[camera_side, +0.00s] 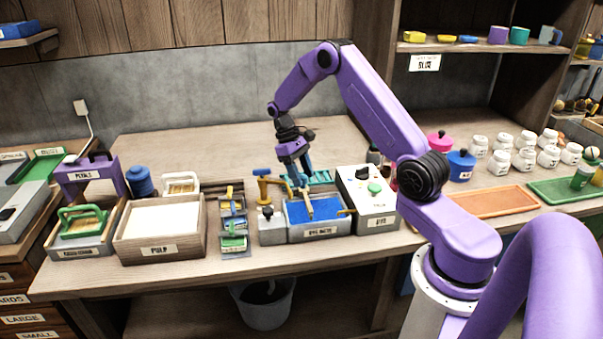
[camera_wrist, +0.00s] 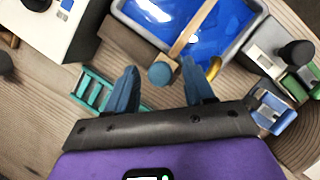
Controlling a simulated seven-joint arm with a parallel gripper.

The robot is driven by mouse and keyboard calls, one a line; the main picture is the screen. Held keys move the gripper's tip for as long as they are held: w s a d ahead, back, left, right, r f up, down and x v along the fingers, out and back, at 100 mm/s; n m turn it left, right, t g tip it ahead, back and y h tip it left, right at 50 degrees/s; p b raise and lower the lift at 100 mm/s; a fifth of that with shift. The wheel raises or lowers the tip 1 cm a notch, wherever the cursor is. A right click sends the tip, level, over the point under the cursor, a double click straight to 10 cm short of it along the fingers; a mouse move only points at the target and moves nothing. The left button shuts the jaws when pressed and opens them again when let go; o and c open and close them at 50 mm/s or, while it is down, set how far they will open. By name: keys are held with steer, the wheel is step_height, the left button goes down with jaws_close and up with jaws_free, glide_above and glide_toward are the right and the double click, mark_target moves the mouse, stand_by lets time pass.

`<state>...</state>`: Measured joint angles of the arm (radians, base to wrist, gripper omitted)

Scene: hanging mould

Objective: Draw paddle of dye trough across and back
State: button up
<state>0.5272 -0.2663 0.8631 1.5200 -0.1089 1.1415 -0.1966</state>
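The dye trough (camera_side: 320,236) is a grey box of blue liquid on the bench, left of a white box with a green button. The blue liquid (camera_wrist: 225,28) also shows in the wrist view. The paddle's thin wooden shaft (camera_wrist: 196,25) lies across the trough and ends in a round blue knob (camera_wrist: 161,74); the shaft also shows in the side view (camera_side: 308,207). My gripper (camera_side: 303,182) is above the back of the trough, pointing down. In the wrist view my gripper (camera_wrist: 161,82) is open, with the knob between its fingertips and visible gaps on both sides.
The white box (camera_side: 366,205) stands close on the trough's right. A yellow tap-like arm (camera_side: 268,180) rises at its left. A green slatted rack (camera_side: 321,177) lies behind it. A pulp vat (camera_side: 160,250) stands further left. Bare bench lies behind.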

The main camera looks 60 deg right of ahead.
jaws_close()
steer(key=s+d, duration=0.6)
steer(key=shift+s+d, duration=0.4)
steer(key=shift+o, duration=0.7)
jaws_free()
steer(key=shift+d, duration=0.1)
steer(key=shift+w+r, duration=0.25)
steer(key=shift+r, duration=0.2)
steer(key=v, duration=1.6)
steer(key=shift+r, duration=0.25)
steer(key=shift+w, duration=0.1)
